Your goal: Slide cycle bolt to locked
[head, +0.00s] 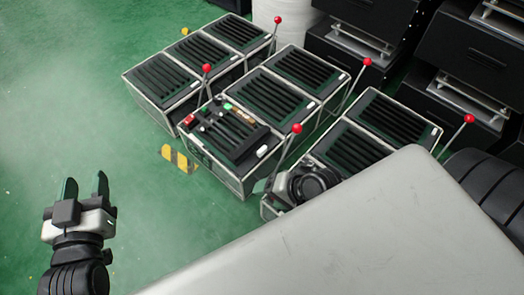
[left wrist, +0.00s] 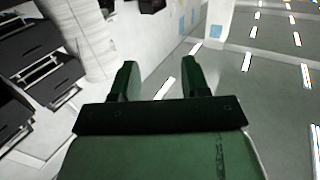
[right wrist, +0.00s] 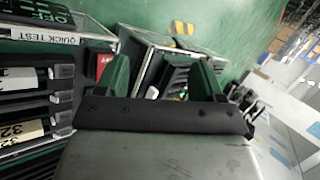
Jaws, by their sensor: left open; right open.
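I cannot make out which part is the cycle bolt. A control panel (head: 228,132) with colored buttons and dark sliding parts tops the front-middle metal box; a lever with a red ball (head: 297,129) stands at its right corner. My left gripper (head: 84,187) is open and empty over the floor, well left of the boxes; its fingers also show in the left wrist view (left wrist: 160,82). My right gripper (right wrist: 161,82) is open and empty in the right wrist view, facing boxes and dark panel parts. In the head view my right wrist is beside the panel's lower right, its fingers largely hidden.
Several slatted boxes (head: 160,78) with red-ball levers stand in rows. Black drawer cabinets (head: 468,55) fill the upper right. A yellow-black floor mark (head: 175,157) lies before the panel box. A QUICK TEST label (right wrist: 43,36) shows in the right wrist view. Green floor at left is clear.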

